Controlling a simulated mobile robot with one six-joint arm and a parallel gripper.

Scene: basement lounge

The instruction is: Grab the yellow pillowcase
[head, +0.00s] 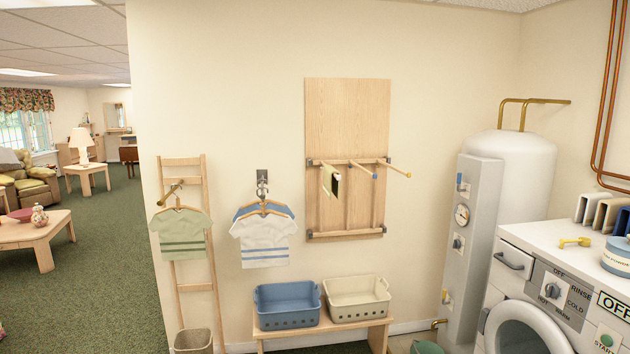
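A small pale yellow cloth (326,180), which may be the yellow pillowcase, hangs over the left rod of a wooden wall drying rack (347,110). A dark patch, perhaps a second cloth or the cloth's shaded side, shows right beside it; I cannot tell which. The rack's several rods stick out from the wall, and the other rods look bare. My gripper is not in view.
Below the rack, a bench (325,331) holds a blue basket (287,305) and a cream basket (357,300). Shirts hang left, by a wooden ladder (195,287). A water heater (515,180) and washing machine (520,290) stand right. Green carpet opens at far left.

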